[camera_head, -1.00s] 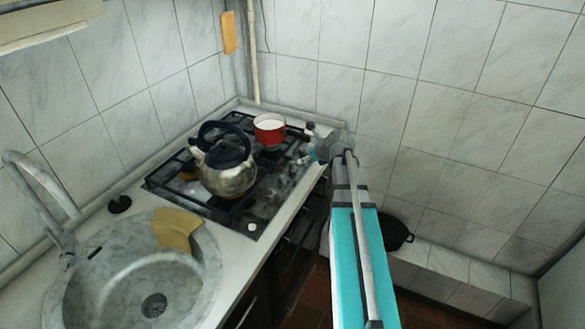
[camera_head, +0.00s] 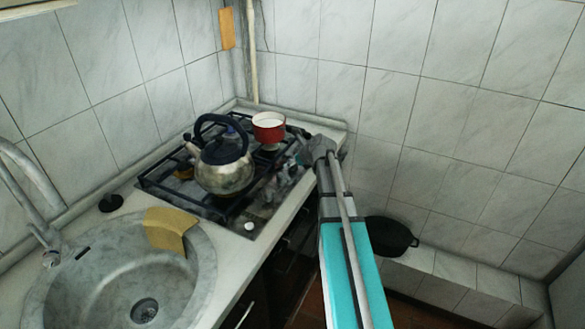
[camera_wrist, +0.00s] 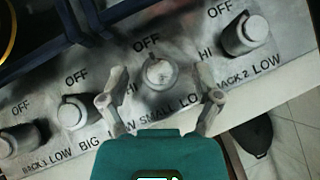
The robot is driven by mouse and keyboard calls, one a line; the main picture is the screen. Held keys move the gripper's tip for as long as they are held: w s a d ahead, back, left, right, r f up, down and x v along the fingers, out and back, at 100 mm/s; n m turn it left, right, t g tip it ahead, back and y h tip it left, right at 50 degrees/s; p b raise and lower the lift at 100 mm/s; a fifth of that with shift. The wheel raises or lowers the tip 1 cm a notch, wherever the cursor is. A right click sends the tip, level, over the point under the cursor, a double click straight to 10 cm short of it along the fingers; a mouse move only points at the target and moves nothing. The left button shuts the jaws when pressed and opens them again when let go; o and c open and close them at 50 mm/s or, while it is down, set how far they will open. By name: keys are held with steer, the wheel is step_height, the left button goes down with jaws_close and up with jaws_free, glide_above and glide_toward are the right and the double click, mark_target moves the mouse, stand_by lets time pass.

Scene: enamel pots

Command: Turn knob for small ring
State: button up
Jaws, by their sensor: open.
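The stove panel (camera_wrist: 188,75) carries several round knobs in the wrist view. The knob labelled SMALL (camera_wrist: 158,73) is at the centre, under its OFF mark. My gripper (camera_wrist: 163,97) is open, with one finger on each side of this knob; I cannot tell whether either finger touches it. The BIG knob (camera_wrist: 73,112) is to its left and the BACK 2 knob (camera_wrist: 248,33) to its upper right. The BACK 1 knob (camera_wrist: 20,142) is at the far left. In the head view my arm reaches the right front of the stove and hides most of the knobs.
A steel kettle (camera_head: 222,172) and a red pot (camera_head: 268,128) stand on the stove grates. A sink (camera_head: 85,285) with a yellow cloth (camera_head: 168,230) is at left. A black pot (camera_head: 390,236) sits low at right. The tiled wall is close behind.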

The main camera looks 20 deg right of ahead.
steer(key=shift+w+a+f, duration=0.1)
steer(key=shift+w+f, duration=0.2)
steer(key=shift+w, duration=0.05)
